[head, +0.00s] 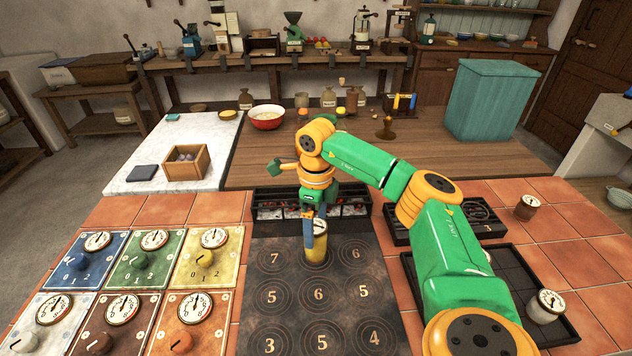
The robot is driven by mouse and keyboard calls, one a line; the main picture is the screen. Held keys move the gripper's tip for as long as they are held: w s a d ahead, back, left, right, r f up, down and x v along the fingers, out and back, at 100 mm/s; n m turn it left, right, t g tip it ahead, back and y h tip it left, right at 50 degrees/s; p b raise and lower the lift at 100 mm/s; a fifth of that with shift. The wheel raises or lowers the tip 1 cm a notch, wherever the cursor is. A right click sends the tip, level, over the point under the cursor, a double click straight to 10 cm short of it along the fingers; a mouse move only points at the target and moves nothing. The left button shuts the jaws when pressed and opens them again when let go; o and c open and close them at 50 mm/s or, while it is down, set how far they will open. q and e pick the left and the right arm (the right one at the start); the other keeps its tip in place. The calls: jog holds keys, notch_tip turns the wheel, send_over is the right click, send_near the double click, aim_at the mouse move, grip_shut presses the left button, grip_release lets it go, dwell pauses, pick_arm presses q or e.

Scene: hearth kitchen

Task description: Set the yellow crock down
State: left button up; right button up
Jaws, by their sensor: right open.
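The yellow crock (317,252) stands upright at the top middle of the dark numbered plate (292,342), between the rings marked 7 and 6. My right gripper (314,234) reaches down to the crock from above, its fingers at the crock's upper part. It is open; whether a finger touches the crock I cannot tell. The gripper partly hides the crock's top, and the crock covers its own place on the plate. My left gripper is not in view.
Dial panels (205,258) fill the left side. At right, a black tray (415,278) and a pale lidded jar (545,307) stand near my arm. A wooden box (186,163) and red bowl (267,117) are farther back.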

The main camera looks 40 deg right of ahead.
notch_tip(320, 180, up, 8)
jog(key=shift+r, duration=0.1)
dwell(0.4)
